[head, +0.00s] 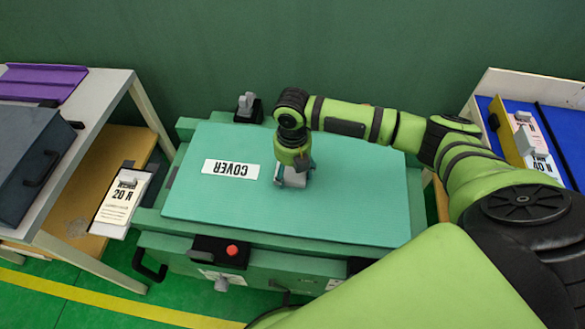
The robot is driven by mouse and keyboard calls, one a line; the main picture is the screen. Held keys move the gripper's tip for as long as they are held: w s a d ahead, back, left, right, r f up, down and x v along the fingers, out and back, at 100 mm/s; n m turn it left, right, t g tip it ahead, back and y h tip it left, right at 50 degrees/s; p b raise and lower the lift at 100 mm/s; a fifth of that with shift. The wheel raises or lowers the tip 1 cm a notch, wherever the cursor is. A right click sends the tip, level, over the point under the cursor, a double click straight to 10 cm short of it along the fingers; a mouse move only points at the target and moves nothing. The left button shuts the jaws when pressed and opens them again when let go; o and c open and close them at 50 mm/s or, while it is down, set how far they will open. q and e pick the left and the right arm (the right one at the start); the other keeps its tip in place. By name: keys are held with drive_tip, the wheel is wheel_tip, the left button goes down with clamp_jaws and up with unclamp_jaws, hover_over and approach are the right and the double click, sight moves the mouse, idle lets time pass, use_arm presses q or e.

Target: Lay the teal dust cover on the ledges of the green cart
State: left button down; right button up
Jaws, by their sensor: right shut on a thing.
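The teal dust cover (340,215) is a flat panel with a white label reading COVER, upside down in the head view. It lies over the top of the green cart (160,222), a little tilted in the picture. I cannot tell whether it rests on the ledges or is held just above them. My right gripper (293,178) points down at the middle of the cover and is shut on a grey handle there. The fingertips are partly hidden by the wrist. My left gripper is not in view.
A red button (232,250) and a black handle (148,266) are on the cart's front. A grey clamp (247,103) stands at its back edge. A table with a dark case (33,160) is at left. A shelf with a blue surface (560,125) is at right.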

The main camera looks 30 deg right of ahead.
drive_tip(key=shift+f, duration=0.25)
drive_tip(key=o, duration=1.6)
drive_tip(key=shift+c, duration=0.2)
